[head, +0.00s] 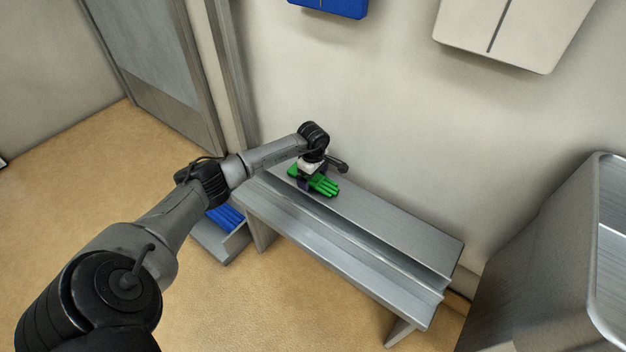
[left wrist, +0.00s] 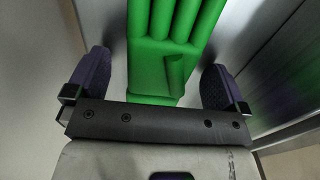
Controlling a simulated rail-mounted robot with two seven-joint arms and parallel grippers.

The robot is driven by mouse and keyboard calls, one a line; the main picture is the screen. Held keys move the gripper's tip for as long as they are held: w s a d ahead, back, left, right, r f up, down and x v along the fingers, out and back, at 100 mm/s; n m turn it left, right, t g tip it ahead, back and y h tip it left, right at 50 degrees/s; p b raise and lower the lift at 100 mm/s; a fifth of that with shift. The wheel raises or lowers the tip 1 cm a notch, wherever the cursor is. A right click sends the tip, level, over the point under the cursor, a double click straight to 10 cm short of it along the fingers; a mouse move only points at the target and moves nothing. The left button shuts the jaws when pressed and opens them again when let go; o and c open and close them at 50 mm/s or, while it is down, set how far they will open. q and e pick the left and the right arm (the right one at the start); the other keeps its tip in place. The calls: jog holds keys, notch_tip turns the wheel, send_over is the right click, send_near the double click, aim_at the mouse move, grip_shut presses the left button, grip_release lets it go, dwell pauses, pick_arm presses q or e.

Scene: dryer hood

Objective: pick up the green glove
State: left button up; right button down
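The green glove (head: 324,185) lies on the grey metal bench (head: 400,228), near its far left end. In the left wrist view the glove (left wrist: 160,65) fills the middle, with its fingers pointing to the top of the picture. My left gripper (head: 308,182) is directly over the cuff end of the glove. Its two dark fingers stand apart, one on each side of the glove, and the left wrist view shows the open gripper (left wrist: 158,85) with gaps beside the glove. Part of the cuff is hidden by the gripper in the head view. My right gripper is not in view.
A low grey tray (head: 238,243) with a blue ribbed thing (head: 226,216) stands on the floor at the bench's left end. A blue box (head: 335,6) and a white box (head: 512,30) hang on the wall. A large metal bin (head: 550,260) stands right. The bench's right part is clear.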

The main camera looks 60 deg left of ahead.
pick_arm(q)
jog(key=c, duration=1)
jog(key=shift+r, duration=0.1)
